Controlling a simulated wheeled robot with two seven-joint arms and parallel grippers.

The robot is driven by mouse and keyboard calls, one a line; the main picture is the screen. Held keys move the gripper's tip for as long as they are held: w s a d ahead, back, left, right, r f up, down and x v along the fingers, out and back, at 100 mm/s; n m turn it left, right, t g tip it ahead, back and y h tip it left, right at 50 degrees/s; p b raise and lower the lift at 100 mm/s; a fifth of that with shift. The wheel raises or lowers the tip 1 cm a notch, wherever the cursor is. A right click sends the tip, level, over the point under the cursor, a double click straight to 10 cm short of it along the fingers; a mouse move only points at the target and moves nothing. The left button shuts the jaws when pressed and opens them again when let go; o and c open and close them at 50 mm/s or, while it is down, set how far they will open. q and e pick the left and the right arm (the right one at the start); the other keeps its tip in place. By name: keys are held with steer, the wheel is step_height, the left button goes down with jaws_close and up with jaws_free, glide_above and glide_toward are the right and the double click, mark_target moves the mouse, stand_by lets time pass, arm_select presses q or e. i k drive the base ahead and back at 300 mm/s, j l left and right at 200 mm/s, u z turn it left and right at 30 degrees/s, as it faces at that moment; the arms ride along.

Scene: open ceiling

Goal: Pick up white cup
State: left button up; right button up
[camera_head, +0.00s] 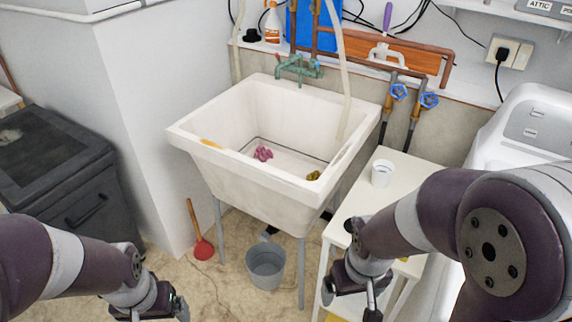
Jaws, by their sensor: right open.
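The white cup (382,174) stands upright on a small white side table (414,177), right of the sink. My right gripper (351,300) is open and empty. It hangs in front of the table's left side, lower in the picture than the cup and apart from it. My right arm crosses in front of the table and hides part of its top. My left gripper (152,312) is at the bottom edge, left of the sink, and its fingertips are partly cut off.
A white utility sink (240,192) on legs fills the middle and holds pink and yellow-green items. A grey bucket (266,266) and a red plunger (203,248) stand on the floor. A white machine (530,120) stands at the right, a dark cabinet (85,200) at the left.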

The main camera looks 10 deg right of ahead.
mark_target(383, 170)
steer(key=i+j+z, duration=0.1)
steer(key=j+z, duration=0.3)
steer(key=j, duration=0.95)
steer(key=i, duration=0.45)
